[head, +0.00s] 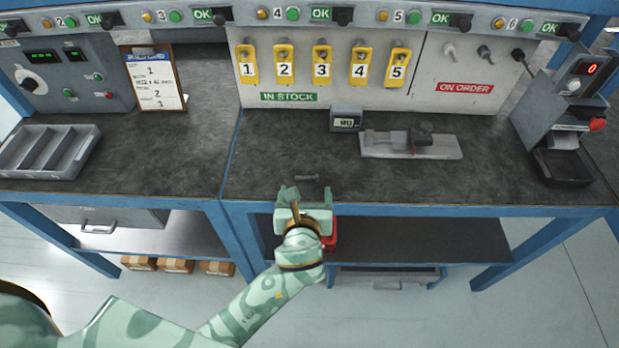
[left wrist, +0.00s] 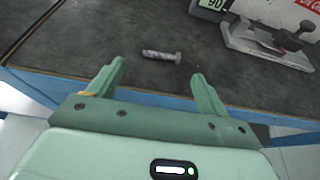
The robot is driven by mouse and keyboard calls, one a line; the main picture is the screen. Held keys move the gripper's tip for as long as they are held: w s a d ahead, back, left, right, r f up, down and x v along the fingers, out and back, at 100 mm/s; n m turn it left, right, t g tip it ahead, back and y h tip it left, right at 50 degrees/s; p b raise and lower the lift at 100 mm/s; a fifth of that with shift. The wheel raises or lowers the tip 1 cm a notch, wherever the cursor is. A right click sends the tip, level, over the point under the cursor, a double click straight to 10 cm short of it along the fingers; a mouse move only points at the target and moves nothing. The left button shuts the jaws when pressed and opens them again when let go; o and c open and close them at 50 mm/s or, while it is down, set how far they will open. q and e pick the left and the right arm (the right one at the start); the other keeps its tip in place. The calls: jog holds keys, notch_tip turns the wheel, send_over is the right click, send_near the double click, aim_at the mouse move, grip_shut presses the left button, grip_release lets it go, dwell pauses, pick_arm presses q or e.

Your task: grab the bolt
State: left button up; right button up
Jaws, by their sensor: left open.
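A small grey bolt (head: 307,177) lies on its side on the dark bench top, near the front edge. In the left wrist view the bolt (left wrist: 161,55) lies crosswise just beyond the fingertips, with its head to the right. My left gripper (head: 304,192) is at the bench's front edge, just short of the bolt. Its two fingers (left wrist: 160,72) are apart with nothing between them. My right gripper is in neither view.
A grey metal fixture (head: 440,148) and a small display box (head: 346,118) stand behind the bolt. A divided grey tray (head: 48,150) is at the left, and a machine with a red display (head: 575,95) at the right. Bench space around the bolt is clear.

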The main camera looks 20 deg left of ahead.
aim_at(307, 185)
pick_arm(q)
jog(key=b+x, duration=0.1)
jog(key=x, duration=0.1)
jog(key=r+b+x, duration=0.1)
jog(key=x, duration=0.2)
jog(key=shift+w, duration=0.3)
jog(key=shift+r, duration=0.1)
jog(key=c, duration=1.1)
